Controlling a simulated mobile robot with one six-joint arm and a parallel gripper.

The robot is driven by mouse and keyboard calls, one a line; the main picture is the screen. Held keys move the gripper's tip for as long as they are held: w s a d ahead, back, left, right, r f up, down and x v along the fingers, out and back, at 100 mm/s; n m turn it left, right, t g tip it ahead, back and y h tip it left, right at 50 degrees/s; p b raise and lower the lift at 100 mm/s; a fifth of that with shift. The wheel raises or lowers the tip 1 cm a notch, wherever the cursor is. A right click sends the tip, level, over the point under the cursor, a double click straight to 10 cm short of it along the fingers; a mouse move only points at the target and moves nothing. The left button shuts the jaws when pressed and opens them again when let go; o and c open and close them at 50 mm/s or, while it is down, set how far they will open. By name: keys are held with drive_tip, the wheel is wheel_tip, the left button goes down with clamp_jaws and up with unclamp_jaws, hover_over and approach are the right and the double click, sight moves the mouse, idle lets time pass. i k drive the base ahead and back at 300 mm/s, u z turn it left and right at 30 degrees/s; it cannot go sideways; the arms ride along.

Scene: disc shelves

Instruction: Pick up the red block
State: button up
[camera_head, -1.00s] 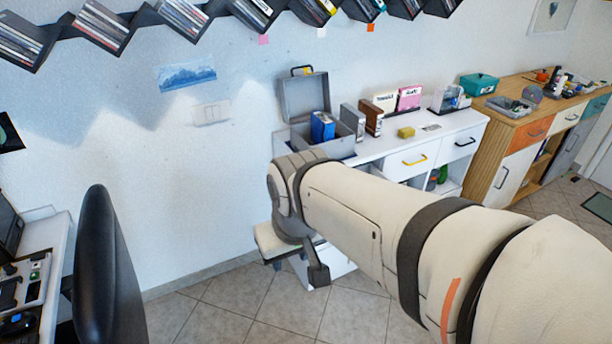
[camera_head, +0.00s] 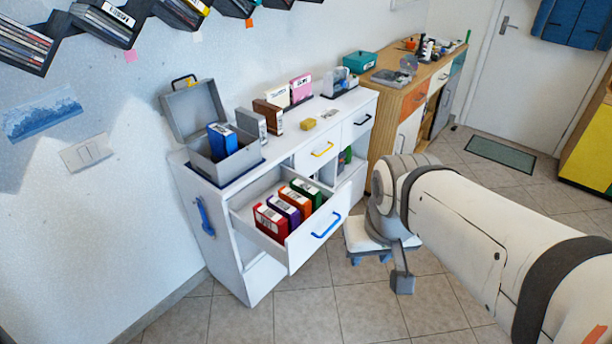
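A red block (camera_head: 270,223) with a white label stands upright in the open drawer (camera_head: 302,247) of the white cabinet, at the near left end of a row. Purple, orange and green blocks stand beside it. My arm comes in from the right. My gripper (camera_head: 386,266) hangs at its end over the floor, to the right of the drawer front and apart from the red block. Its parts are small and partly hidden by the wrist, so I cannot tell whether it is open.
The pulled-out drawer has a blue handle (camera_head: 326,226). A wooden cabinet (camera_head: 400,100) stands behind. Tiled floor is free in front.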

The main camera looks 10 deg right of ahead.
sight(268, 221)
drive_tip(key=z, duration=0.1)
drive_tip(key=i, duration=1)
drive_tip(key=z, duration=0.05)
